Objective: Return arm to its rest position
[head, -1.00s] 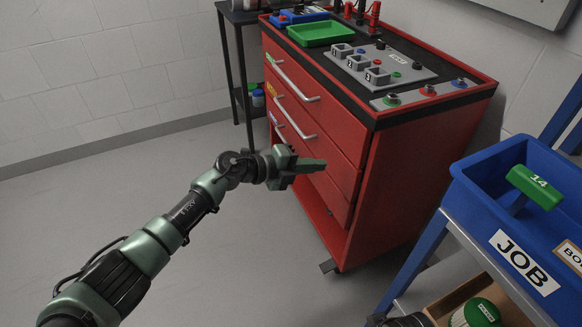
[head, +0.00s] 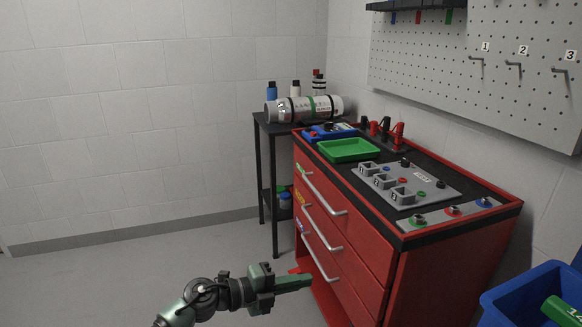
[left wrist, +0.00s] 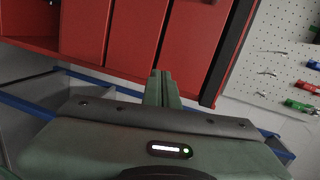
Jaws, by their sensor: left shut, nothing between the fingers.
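My left gripper (head: 292,284) is low in the head view, in front of the red tool cabinet (head: 390,262). It is shut and empty, its fingers pointing right. In the left wrist view, the closed fingers (left wrist: 161,88) sit side by side with nothing between them, and the red drawer fronts (left wrist: 133,35) fill the space beyond. Whether the fingers touch the cabinet cannot be told. My right gripper is not in view.
The cabinet top holds a green tray (head: 348,150) and a grey fixture plate (head: 425,186). A black side table (head: 262,165) carries a metal cylinder (head: 304,110). A blue bin (head: 530,290) stands at lower right. A pegboard (head: 480,60) hangs on the wall. Floor at left is clear.

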